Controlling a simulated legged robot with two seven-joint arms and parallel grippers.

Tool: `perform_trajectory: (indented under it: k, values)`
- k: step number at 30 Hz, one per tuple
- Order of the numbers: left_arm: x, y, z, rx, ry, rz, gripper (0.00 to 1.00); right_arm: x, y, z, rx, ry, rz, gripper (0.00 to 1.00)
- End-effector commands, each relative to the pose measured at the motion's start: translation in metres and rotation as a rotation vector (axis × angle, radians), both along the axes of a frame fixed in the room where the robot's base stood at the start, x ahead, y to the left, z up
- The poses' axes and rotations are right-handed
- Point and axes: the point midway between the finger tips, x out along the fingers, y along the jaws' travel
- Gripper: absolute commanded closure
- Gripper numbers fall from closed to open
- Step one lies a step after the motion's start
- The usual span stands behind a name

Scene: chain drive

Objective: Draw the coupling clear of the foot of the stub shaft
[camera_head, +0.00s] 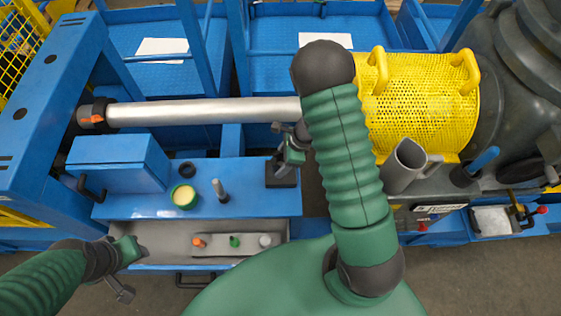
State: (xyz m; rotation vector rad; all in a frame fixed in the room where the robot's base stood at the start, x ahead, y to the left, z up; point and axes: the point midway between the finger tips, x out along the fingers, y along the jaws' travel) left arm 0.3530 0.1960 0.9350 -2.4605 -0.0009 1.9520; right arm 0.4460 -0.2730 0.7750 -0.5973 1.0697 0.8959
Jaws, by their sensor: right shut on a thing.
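My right gripper (284,160) is beside the right end of the blue bench, partly behind my green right arm. It is shut on a small dark part at a black block (282,179). I take that part for the coupling, but the gripper hides most of it, and I cannot tell how it sits on its shaft. A grey upright pin with a dark foot (219,190) stands near the bench's middle; I cannot tell whether it is the stub shaft. My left gripper (137,251) is at the lower left, apart from these parts; its fingers are too small to read.
A green-rimmed cup (184,196) and a black ring (187,170) are on the bench. A grey tray (160,240) with coloured plugs lies in front. A long silver shaft (205,111) runs behind, towards a yellow mesh guard (425,110). A grey tube (404,166) stands at right.

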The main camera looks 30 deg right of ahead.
Motion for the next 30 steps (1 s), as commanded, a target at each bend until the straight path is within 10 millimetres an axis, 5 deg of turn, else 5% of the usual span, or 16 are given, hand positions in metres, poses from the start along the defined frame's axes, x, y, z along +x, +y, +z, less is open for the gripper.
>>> perform_trajectory:
  k: [30]
  values:
    - [0.0,0.0,0.057,0.0,0.0,0.0,0.6,0.001,0.0,0.065,0.001,-0.003,0.0,1.0]
